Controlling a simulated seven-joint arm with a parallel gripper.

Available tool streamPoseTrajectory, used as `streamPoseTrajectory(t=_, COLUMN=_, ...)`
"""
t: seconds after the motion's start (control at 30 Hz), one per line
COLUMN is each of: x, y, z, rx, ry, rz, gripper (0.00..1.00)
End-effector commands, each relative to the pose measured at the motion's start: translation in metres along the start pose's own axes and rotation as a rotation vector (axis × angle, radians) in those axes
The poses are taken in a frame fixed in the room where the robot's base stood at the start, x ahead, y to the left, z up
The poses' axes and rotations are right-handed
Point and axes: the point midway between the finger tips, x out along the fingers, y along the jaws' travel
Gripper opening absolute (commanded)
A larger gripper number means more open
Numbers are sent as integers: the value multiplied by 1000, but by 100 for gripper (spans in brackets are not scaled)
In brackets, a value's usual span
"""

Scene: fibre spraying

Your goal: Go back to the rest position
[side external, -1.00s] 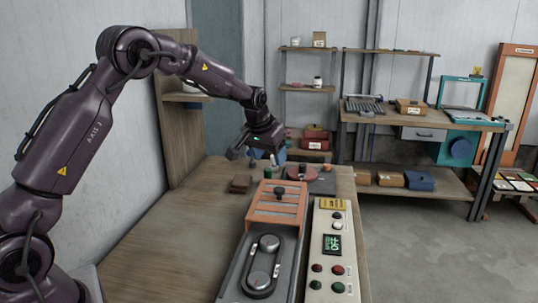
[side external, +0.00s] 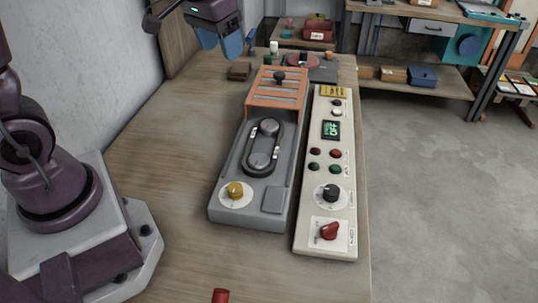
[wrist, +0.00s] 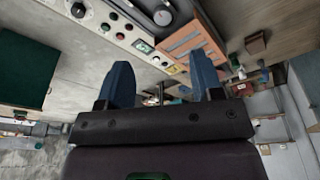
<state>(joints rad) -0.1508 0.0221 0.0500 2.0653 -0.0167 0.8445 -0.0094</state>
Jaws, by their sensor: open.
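My gripper (side external: 222,43) is at the top of the side view, above the far left part of the workbench (side external: 150,150). Its two blue fingers stand apart in the wrist view (wrist: 165,85), with nothing held between them. The grey machine (side external: 225,185) with an orange slatted cover (side external: 276,88) lies below and to the right of my gripper, apart from it. The cream control panel (side external: 312,235) stands right of the machine. Its green display (side external: 331,130) appears to read OFF.
A small brown block (side external: 239,71) and small bottles (side external: 274,48) stand at the bench's far end. A red object (side external: 220,296) shows at the near edge. A shelving table (side external: 420,80) stands behind right. The bench left of the machine is clear.

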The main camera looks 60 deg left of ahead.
Motion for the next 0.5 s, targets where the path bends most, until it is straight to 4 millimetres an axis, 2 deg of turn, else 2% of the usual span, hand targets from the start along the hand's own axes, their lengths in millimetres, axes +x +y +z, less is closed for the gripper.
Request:
streamPoseTrajectory(t=0.03, x=-14, y=7, z=20, rx=26, ry=16, rz=7, gripper=60)
streamPoseTrajectory(t=0.1, x=-28, y=14, z=46, rx=59, ry=34, rz=15, gripper=60)
streamPoseTrajectory(t=0.3, x=-55, y=26, z=110, rx=145, ry=116, rz=33, gripper=60)
streamPoseTrajectory(t=0.4, x=-63, y=29, z=129, rx=176, ry=171, rz=41, gripper=60)
streamPoseTrajectory(t=0.5, x=-72, y=32, z=138, rx=196, ry=226, rz=50, gripper=60)
